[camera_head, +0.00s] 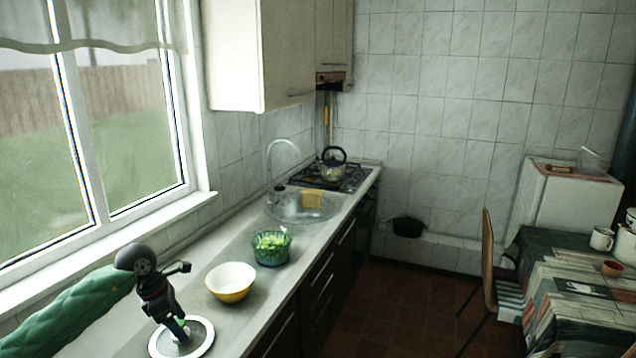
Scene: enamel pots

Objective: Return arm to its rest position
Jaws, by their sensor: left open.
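My left arm, in a green quilted sleeve, comes in from the left at the bottom of the head view. Its dark left gripper (179,325) points down over a round grey dish with a white rim (207,335) on the counter. The gripper is open. A little green shows at its tips; I cannot tell whether this belongs to the dish or to something in it. The gripper covers part of the dish, and I cannot tell whether they touch. My right gripper is not in view.
A yellow and white bowl (231,288) and a green bowl with green leaves (271,252) stand right of the gripper. Beyond are the sink (290,211) and a kettle (333,168) on the stove. The window (120,150) is at left, a table (545,262) at right.

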